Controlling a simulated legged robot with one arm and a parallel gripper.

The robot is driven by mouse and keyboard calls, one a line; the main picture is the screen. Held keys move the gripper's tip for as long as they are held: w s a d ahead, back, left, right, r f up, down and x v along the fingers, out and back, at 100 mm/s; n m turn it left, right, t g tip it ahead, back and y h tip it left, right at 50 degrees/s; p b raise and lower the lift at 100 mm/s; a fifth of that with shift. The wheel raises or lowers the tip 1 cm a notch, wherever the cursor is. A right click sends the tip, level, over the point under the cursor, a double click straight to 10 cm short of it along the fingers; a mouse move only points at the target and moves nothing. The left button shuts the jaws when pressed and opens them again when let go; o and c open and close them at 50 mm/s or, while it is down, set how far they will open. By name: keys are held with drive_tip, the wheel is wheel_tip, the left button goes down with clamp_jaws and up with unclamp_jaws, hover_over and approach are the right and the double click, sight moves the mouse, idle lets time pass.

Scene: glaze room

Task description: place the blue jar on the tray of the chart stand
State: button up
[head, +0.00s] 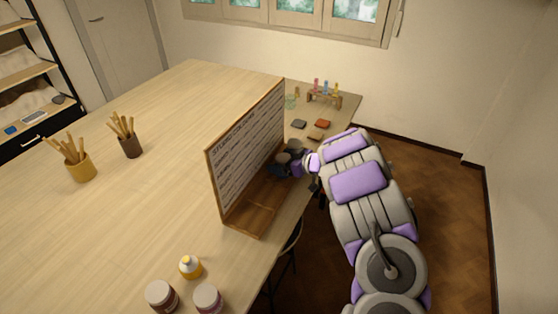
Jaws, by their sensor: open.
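The chart stand (245,150) stands upright on the wooden table, its text-covered board facing left-front. Its wooden tray (255,214) is at the board's foot on the right side, and the visible front part is bare. My gripper (284,164) is open beside the right side of the board, above the rear part of the tray or just behind it. Dark, bluish shapes show at the gripper, but they are too small to tell whether the blue jar is among them. I cannot make out the blue jar clearly anywhere else.
Two lidded jars (161,296) and (207,299) and a yellow bottle (190,267) stand at the front. Brush cups (81,167) and (130,146) stand left. Behind my gripper are small tiles (319,124) and a vial rack (325,97). The table's middle left is clear.

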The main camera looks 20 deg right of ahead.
drive_tip(key=p+v, duration=0.2)
drive_tip(key=v, duration=0.9)
drive_tip(key=w+d+r+m+h, duration=0.25)
drive_tip(key=d+r+h, duration=0.45)
drive_tip(key=r+h, duration=0.4)
drive_tip(key=s+a+r+m+g+h, duration=0.2)
drive_tip(key=s+r+m+g+h, duration=0.15)
drive_tip(key=s+r, duration=0.4)
drive_tip(key=s+a+f+g+y, duration=0.2)
drive_tip(key=s+a+g, duration=0.1)
drive_tip(key=s+a, duration=0.7)
drive_tip(key=s+a+f+g+y, duration=0.2)
drive_tip(key=s+a+g+y, duration=0.1)
drive_tip(key=s+a, duration=0.7)
drive_tip(key=s+a+f+g+y, duration=0.2)
drive_tip(key=s+a, duration=0.8)
drive_tip(key=s, duration=0.5)
drive_tip(key=shift+s+f+g+y, duration=0.15)
drive_tip(key=shift+f+g+y, duration=0.25)
drive_tip(key=shift+g, duration=0.65)
